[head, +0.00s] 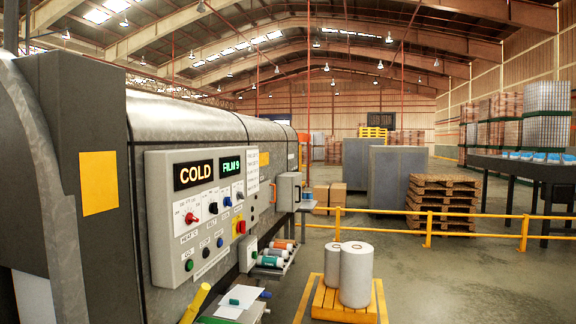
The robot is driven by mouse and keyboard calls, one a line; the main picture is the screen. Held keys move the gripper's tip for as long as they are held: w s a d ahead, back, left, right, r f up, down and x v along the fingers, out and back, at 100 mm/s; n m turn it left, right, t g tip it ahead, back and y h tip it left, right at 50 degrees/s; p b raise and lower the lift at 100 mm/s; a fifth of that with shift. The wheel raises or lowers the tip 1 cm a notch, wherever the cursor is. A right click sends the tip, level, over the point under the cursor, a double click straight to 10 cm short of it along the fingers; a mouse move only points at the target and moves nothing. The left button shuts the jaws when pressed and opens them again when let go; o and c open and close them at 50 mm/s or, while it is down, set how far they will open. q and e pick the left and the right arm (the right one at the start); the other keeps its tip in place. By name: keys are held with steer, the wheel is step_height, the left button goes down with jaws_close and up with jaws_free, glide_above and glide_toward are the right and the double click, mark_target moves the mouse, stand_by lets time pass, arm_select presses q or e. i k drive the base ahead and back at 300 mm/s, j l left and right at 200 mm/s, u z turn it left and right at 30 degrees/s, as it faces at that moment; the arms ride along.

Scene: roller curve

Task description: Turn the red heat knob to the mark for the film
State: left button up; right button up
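The red heat knob (191,218) sits at the left of a row of knobs on the grey control panel (165,262), above a label that seems to read HEAT. A white dial plate (186,205) with small marks surrounds it; the marks and the knob's exact setting are too small to read. An amber display (193,174) above reads COLD. Neither of my grippers shows in the head view.
Blue (213,208) and dark knobs sit right of the red one, with small buttons below. A white notice (252,172) has unreadable print. A shelf with rolls (271,261) juts out below. Two white rolls stand on a yellow pallet (326,300).

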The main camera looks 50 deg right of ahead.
mark_target(190, 218)
steer(key=l+z, duration=0.2)
steer(key=l, duration=0.3)
steer(key=i+l+z, duration=0.2)
steer(key=l, duration=1)
steer(key=i+l+z, duration=0.1)
steer(key=l, duration=0.55)
steer(key=i+l, duration=0.1)
steer(key=l, duration=0.5)
steer(key=i+l+z, duration=0.1)
steer(key=l, duration=0.55)
